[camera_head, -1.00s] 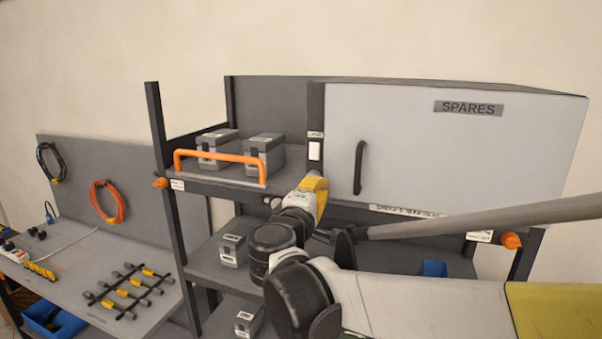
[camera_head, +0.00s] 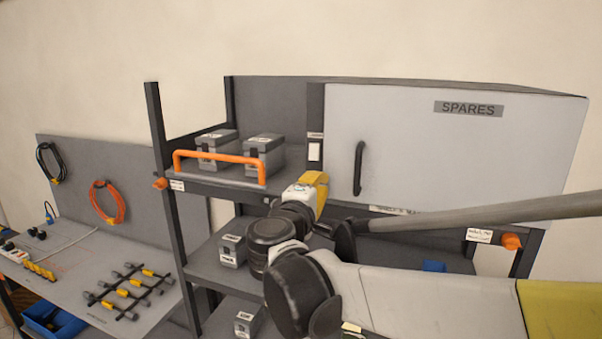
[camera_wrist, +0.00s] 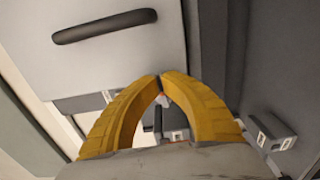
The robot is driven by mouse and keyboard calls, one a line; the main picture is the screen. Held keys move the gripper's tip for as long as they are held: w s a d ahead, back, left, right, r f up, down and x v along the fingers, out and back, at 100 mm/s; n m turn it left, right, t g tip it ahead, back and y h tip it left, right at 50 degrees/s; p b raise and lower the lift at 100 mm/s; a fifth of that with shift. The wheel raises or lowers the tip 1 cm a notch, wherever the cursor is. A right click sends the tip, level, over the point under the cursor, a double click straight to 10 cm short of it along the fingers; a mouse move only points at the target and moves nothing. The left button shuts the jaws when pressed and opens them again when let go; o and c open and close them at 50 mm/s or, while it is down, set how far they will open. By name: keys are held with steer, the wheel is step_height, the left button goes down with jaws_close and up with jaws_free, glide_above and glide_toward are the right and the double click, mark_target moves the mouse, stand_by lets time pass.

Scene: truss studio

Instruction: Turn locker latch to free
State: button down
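The locker is a grey cabinet (camera_head: 450,150) marked SPARES, its door closed, with a dark vertical handle (camera_head: 359,168). A small white upright piece (camera_head: 314,152) sits on the dark post left of the door, under a small label; I cannot tell if it is the latch. My gripper (camera_head: 318,180) is in front of the shelf edge, below that piece and apart from it. In the wrist view my gripper's yellow fingers (camera_wrist: 160,80) meet at their tips with nothing visible between them. The door handle (camera_wrist: 105,26) is at top left there, clear of the fingers.
Left of the locker, grey boxes (camera_head: 264,155) stand behind an orange rail (camera_head: 219,156). More boxes are on the lower shelves. An orange knob (camera_head: 511,241) is at lower right. A workbench (camera_head: 125,255) stands at left.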

steer(key=shift+w+a+r, duration=0.1)
steer(key=shift+w+r, duration=0.05)
steer(key=shift+r, duration=0.4)
stand_by(0.4)
steer(key=v, duration=0.6)
steer(key=shift+d+r, duration=0.15)
steer(key=shift+d, duration=0.2)
